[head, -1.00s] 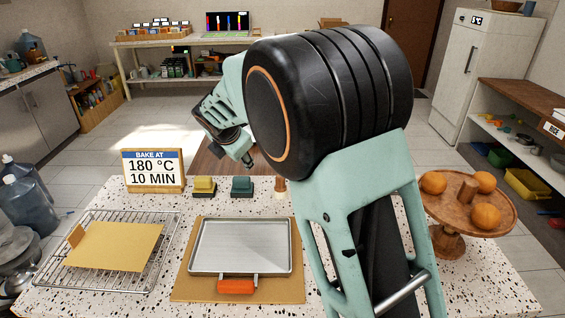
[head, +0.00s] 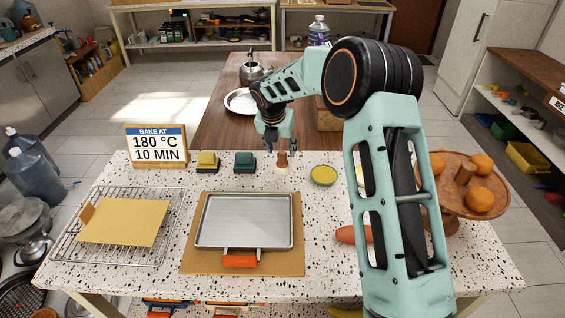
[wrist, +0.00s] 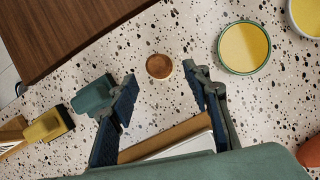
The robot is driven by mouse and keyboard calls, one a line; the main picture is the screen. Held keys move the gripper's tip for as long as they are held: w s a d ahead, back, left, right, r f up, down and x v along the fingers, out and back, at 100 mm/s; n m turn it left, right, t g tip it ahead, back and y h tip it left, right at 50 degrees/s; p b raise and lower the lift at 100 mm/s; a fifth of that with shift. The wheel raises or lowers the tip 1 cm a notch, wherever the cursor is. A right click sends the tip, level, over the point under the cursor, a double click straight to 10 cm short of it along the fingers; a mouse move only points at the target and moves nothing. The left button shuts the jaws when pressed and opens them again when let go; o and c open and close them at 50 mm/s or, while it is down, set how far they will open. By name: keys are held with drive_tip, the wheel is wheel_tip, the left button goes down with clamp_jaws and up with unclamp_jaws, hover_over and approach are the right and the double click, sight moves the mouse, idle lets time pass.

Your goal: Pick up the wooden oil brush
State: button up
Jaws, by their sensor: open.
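The wooden oil brush (head: 282,161) stands upright on the speckled counter, near its far edge. In the wrist view its round brown top (wrist: 159,66) shows from above, between and slightly beyond my fingertips. My gripper (head: 279,146) is open and points down just above the brush. In the wrist view its two dark fingers (wrist: 160,77) are spread wide with nothing held. The brush's lower part is hidden in the wrist view.
A green-rimmed bowl of yellow oil (head: 323,175) stands right of the brush. Green (head: 245,161) and yellow (head: 207,161) blocks stand to the left. A metal tray (head: 244,220) lies in front. A wooden stand with oranges (head: 440,200) is at right.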

sight(282, 152)
drive_tip(key=shift+w+p+x, duration=0.1)
drive_tip(key=shift+p+x, duration=0.25)
drive_tip(key=shift+x, duration=1)
drive_tip(key=shift+w+p+x, duration=0.15)
drive_tip(key=shift+p+x, duration=0.15)
drive_tip(key=shift+x, duration=1.05)
drive_tip(key=shift+a, duration=0.1)
drive_tip(key=shift+r, duration=0.1)
drive_tip(key=shift+c, duration=0.6)
clamp_jaws()
drive_tip(key=shift+r, duration=0.1)
drive_tip(key=shift+r+b, duration=0.3)
drive_tip(key=shift+r, duration=0.25)
drive_tip(key=s+r+b, duration=0.3)
drive_tip(key=s+r, duration=0.8)
drive_tip(key=s, duration=0.3)
drive_tip(key=shift+r, duration=0.35)
